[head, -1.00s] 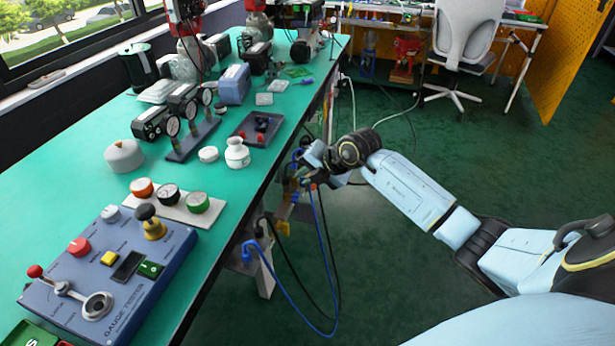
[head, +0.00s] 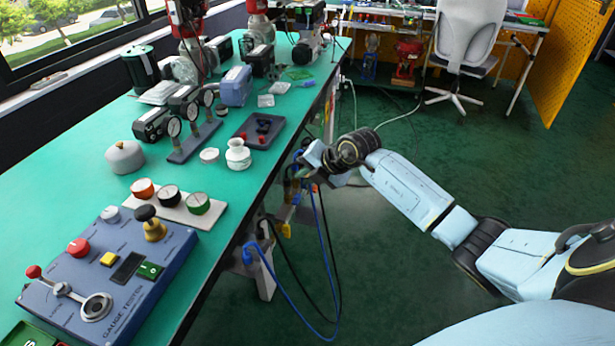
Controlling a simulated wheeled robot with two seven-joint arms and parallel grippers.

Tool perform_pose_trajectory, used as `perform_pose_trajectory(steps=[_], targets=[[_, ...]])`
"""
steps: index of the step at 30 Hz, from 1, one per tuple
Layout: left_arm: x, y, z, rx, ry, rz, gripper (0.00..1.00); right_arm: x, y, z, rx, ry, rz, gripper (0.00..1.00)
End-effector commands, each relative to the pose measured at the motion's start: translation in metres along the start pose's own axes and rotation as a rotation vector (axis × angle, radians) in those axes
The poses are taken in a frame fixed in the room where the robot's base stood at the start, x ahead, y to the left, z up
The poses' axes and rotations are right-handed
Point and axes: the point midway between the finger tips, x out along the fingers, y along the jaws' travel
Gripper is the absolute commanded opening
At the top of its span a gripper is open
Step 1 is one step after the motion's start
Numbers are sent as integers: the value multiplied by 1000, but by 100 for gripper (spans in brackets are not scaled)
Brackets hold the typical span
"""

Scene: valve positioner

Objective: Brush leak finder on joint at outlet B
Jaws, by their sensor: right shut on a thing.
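My right gripper (head: 300,172) is beside the bench's right edge, low and near the hanging cables. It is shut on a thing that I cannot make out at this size. A white jar (head: 238,155) stands upright on the green bench (head: 95,175), left of the gripper and apart from it. A small round white piece (head: 209,156) lies just left of the jar. I cannot read which outlet is B, and no joint label is legible. My left gripper is out of view.
A blue gauge tester (head: 110,270) fills the near bench. A plate with three round pieces (head: 172,207) and a dark tray (head: 258,133) lie beyond it. Blue and black cables (head: 325,255) hang by the bench edge. The green floor (head: 400,300) at right is mostly clear.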

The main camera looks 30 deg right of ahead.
Motion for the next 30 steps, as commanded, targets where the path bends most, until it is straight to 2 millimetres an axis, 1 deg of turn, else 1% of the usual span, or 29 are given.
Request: perform_pose_trajectory(steps=[18,30], targets=[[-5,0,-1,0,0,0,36,-1,-2,5,0,0,0,0],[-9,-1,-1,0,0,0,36,0,0,3,0,0,0,0]])
